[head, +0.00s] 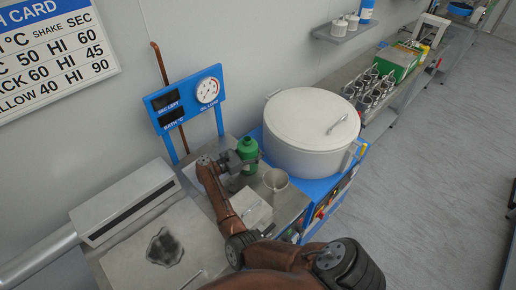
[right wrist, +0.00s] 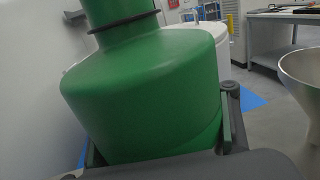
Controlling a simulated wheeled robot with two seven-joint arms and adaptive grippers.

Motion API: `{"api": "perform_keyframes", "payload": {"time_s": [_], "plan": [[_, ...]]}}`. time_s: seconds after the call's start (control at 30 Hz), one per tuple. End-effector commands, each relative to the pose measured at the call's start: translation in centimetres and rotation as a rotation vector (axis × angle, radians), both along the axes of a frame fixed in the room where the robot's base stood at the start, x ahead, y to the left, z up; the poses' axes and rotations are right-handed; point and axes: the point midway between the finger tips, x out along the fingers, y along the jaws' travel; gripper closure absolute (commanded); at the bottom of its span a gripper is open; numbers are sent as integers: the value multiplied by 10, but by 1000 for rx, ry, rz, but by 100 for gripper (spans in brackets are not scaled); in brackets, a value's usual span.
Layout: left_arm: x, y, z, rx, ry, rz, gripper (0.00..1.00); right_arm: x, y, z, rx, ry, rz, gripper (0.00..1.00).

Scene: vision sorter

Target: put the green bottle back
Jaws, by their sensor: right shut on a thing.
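The green bottle (head: 248,150) stands upright on the metal bench, left of the big white lidded drum. It has a narrow neck with a dark ring. My right gripper (head: 237,162) is shut on the bottle from its left side. In the right wrist view the bottle (right wrist: 150,85) fills the middle, with a finger on each side of its body. The bottle's base is hidden behind the gripper, so I cannot tell whether it touches the bench. My left gripper is not in view.
A metal funnel or cup (head: 275,180) stands close to the right of the gripper. The white drum (head: 311,130) is just beyond, in a blue housing. A blue gauge stand (head: 187,105) rises behind. A small pale box (head: 252,207) lies in front.

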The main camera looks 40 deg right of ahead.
Motion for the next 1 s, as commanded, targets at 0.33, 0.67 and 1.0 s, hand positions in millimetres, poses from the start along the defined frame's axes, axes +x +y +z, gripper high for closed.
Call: {"api": "perform_keyframes", "payload": {"time_s": [0.33,0.67,1.0], "plan": [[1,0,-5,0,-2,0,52,1,1,-3,0,0,2,60],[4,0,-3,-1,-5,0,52,1,1,-2,0,0,2,37],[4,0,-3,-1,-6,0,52,1,1,-2,0,0,2,25]]}}
